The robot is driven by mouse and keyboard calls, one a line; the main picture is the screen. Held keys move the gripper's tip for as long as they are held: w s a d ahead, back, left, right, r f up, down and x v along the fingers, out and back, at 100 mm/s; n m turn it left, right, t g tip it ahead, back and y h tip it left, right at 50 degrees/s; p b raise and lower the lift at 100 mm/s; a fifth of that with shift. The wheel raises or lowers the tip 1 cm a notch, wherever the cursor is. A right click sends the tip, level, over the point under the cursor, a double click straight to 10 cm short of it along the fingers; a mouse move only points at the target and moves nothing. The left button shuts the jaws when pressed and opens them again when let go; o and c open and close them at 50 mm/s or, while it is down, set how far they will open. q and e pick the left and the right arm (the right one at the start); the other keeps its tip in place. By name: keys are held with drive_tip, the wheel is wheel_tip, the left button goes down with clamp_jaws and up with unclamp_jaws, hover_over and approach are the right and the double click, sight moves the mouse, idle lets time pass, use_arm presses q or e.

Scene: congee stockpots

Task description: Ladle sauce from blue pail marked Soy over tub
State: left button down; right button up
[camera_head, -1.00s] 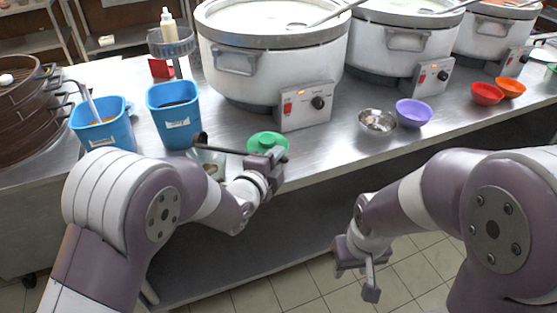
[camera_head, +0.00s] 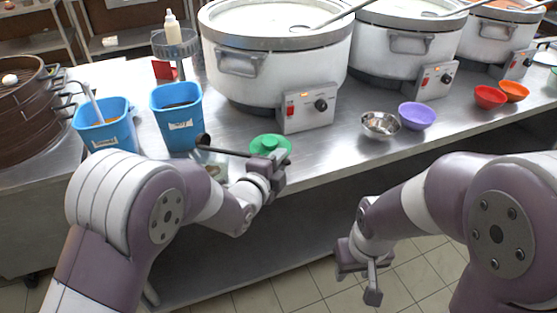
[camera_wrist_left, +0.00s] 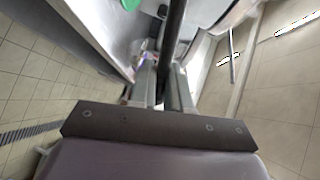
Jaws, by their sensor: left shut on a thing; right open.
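Two blue pails stand at the left of the counter, a left one (camera_head: 104,134) with a light handle standing in it and a right one (camera_head: 178,122) with dark contents. Both have white labels, too small to read. My left gripper (camera_head: 275,166) is shut on a dark ladle (camera_head: 230,151). Its handle (camera_wrist_left: 174,45) runs between the fingers in the left wrist view. The ladle's bowl end points left, above a small tub (camera_head: 214,163) that my left arm partly hides. I cannot see whether it holds sauce. My right gripper (camera_head: 362,275) is open and empty in front of the counter.
A green bowl or lid (camera_head: 270,144) lies just behind my left gripper. Large white cookers (camera_head: 275,70) line the back. A metal bowl (camera_head: 380,124) and a purple bowl (camera_head: 416,115) stand right of centre. Brown steamers (camera_head: 25,110) fill the far left.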

use_arm(q)
drive_tip(key=shift+r+p, duration=1.7)
drive_tip(key=shift+r, duration=1.35)
